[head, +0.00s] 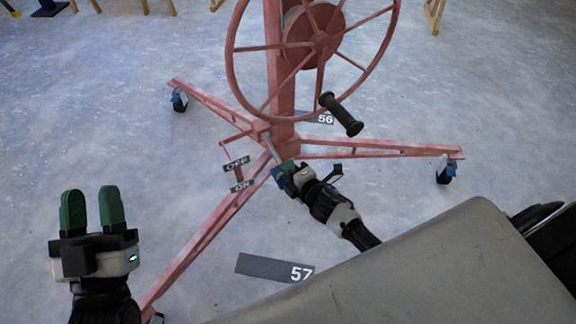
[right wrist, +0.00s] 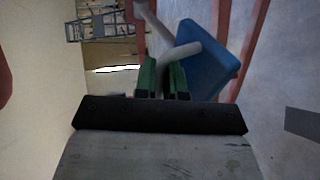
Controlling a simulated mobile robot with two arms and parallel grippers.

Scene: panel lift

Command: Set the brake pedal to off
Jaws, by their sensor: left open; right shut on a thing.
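The brake pedal is a grey bent rod with a blue pad (head: 278,175); it comes off the foot of the red panel lift. The blue pad also shows large in the right wrist view (right wrist: 212,45). My right gripper (head: 287,173) is at the pedal, its green fingers (right wrist: 163,78) shut on the grey rod beside the pad. The fingers partly hide the rod's end. An OFF label (head: 236,163) and an ON label (head: 242,186) stand left of the pedal, OFF above ON. I cannot tell which setting the pedal is at. My left gripper (head: 92,208) is open and empty at the lower left.
The lift's red legs (head: 385,149) spread over the floor on casters (head: 447,172). Its handwheel (head: 313,47) with a black handle (head: 341,114) hangs above the pedal. A floor plate marked 57 (head: 275,268) lies in front. Floor on the left is mostly clear.

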